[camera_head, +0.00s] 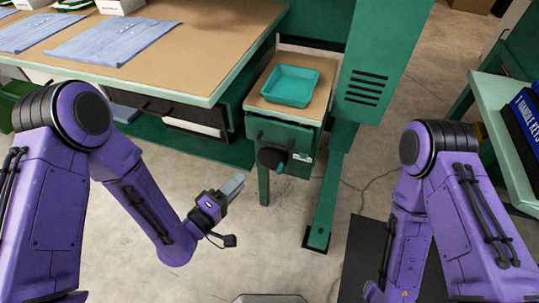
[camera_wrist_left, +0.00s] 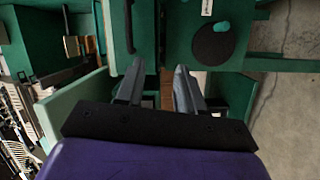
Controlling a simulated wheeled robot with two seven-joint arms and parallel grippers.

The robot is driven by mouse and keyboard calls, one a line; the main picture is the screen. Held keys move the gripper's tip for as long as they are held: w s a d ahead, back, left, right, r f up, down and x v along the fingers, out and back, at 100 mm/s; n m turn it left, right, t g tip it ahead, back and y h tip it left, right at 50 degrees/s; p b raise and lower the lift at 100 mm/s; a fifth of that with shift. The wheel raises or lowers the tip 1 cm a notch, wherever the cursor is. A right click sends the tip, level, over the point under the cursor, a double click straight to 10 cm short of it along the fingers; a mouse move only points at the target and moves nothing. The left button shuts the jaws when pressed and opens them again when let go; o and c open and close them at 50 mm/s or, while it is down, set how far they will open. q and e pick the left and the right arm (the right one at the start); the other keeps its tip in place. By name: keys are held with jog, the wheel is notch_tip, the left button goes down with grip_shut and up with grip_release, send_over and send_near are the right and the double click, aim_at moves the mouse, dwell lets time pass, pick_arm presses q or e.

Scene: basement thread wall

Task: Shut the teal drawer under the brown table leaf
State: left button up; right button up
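A teal drawer front (camera_head: 284,132) with a dark bar handle sits under a small brown table leaf (camera_head: 262,97). From the head view I cannot tell clearly how far the drawer stands out. A round black handwheel (camera_head: 270,158) with a teal grip is on the front below the handle; it also shows in the left wrist view (camera_wrist_left: 212,42). My left gripper (camera_head: 236,182) is in front of and below the drawer, to its lower left, apart from it. Its two fingers (camera_wrist_left: 158,88) are spread with nothing held. My right gripper is out of view.
A teal tray (camera_head: 291,86) rests on the leaf. The large brown workbench (camera_head: 190,60) with blue cloths (camera_head: 112,41) is at left, with a dark-and-white drawer (camera_head: 197,119) beneath it. A green post (camera_head: 375,70) stands to the right. Concrete floor in front is open.

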pick_arm(q)
jog(key=w+d+r+h+p, duration=0.1)
jog(key=w+d+r+h, duration=0.1)
jog(key=w+d+r, duration=0.3)
jog(key=x, duration=0.4)
jog(key=shift+d+f, duration=0.2)
jog(key=shift+d, duration=0.25)
jog(key=shift+w, duration=0.1)
grip_shut()
